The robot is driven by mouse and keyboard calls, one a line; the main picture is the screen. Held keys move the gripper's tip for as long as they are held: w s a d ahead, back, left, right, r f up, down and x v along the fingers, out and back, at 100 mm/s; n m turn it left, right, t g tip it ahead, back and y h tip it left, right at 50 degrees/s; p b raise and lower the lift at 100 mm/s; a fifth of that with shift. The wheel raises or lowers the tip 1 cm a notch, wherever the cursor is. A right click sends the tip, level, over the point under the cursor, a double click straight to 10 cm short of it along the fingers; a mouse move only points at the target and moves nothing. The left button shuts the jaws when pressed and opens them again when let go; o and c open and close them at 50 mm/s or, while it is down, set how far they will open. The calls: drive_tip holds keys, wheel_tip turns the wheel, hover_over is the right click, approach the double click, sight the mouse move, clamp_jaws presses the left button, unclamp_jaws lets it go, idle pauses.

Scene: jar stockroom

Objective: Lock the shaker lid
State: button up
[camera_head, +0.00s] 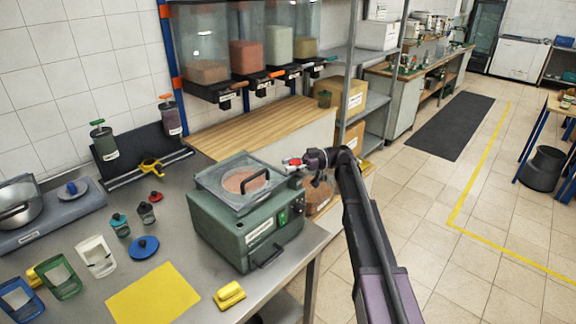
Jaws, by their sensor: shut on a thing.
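The shaker (262,233) is a green box on the steel bench. Its clear lid (212,181) has a black handle (256,181) and lies over the top. A pinkish round load shows through the lid. My gripper (291,163) is at the lid's far right corner, shut on a small red-and-white part there that looks like the lid's latch. The picture is too small to show the latch's exact position. A green button (283,217) and a black front handle (267,258) are on the box.
A yellow mat (152,294), a yellow block (229,295), a blue lid (144,247) and several jars stand left and in front. A wooden counter (250,130) under hanging dispensers (247,50) is behind. My arm crosses open floor on the right.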

drive_tip(key=shift+d+t, duration=0.1)
drive_tip(key=shift+t, duration=0.2)
drive_tip(key=shift+o, duration=0.2)
drive_tip(key=m+t, duration=0.1)
drive_tip(key=t, duration=0.1)
drive_tip(key=m+t, duration=0.2)
drive_tip(key=m+t+y, duration=0.1)
drive_tip(key=t, duration=0.1)
drive_tip(key=shift+w, duration=0.25)
drive_tip(key=m+t, duration=0.1)
drive_tip(key=t, duration=0.1)
drive_tip(key=m+t+h, duration=0.1)
drive_tip(key=m+t, duration=0.3)
drive_tip(key=t, duration=0.1)
drive_tip(key=shift+w+d+h, duration=0.1)
drive_tip(key=shift+w+h, duration=0.2)
drive_tip(key=shift+w, duration=0.05)
drive_tip(key=m+t+h, duration=0.1)
drive_tip(key=t, duration=0.1)
drive_tip(key=m+t+h, duration=0.3)
drive_tip(key=m+t, duration=0.1)
drive_tip(key=shift+w+d+h, duration=0.15)
drive_tip(key=shift+w+h, duration=0.15)
drive_tip(key=shift+h, duration=0.1)
drive_tip(key=shift+w+d+m+t+h, duration=0.15)
drive_tip(key=shift+m+t+h, duration=0.7)
drive_tip(key=shift+h, duration=0.3)
drive_tip(key=shift+w+d+m+t+h, duration=0.1)
drive_tip(key=shift+d+m+t+h, duration=0.05)
drive_tip(key=shift+m+t+h, duration=0.85)
